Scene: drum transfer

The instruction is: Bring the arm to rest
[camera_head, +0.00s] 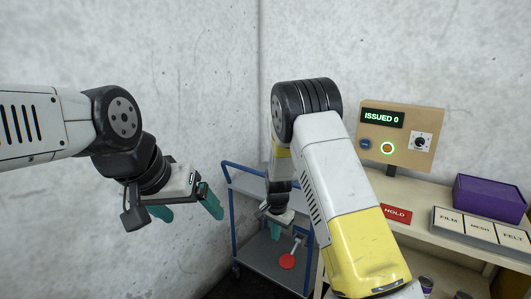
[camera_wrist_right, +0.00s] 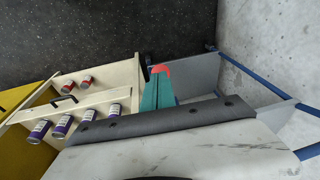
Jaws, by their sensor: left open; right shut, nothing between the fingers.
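My left gripper (camera_head: 190,212) hangs at the left of the head view, in front of the bare wall. Its teal fingers are spread apart and hold nothing. My right arm reaches forward and bends down at the middle of the head view. My right gripper (camera_head: 276,232) points down over the blue-framed cart (camera_head: 247,181), its fingers partly hidden by the arm. In the right wrist view its teal fingers (camera_wrist_right: 158,92) are together and empty. A red disc (camera_head: 287,261) lies on the cart's lower shelf, and red also shows past the fingertips in the wrist view (camera_wrist_right: 161,69).
Right of the arm, a pale bench carries a panel (camera_head: 400,135) reading ISSUED 0, a red HOLD sign (camera_head: 396,214), a purple box (camera_head: 488,198) and a tray labelled FILM, MESH, FELT (camera_head: 482,234). Several cans (camera_wrist_right: 86,116) stand or lie on shelves. Walls (camera_head: 150,60) close the back.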

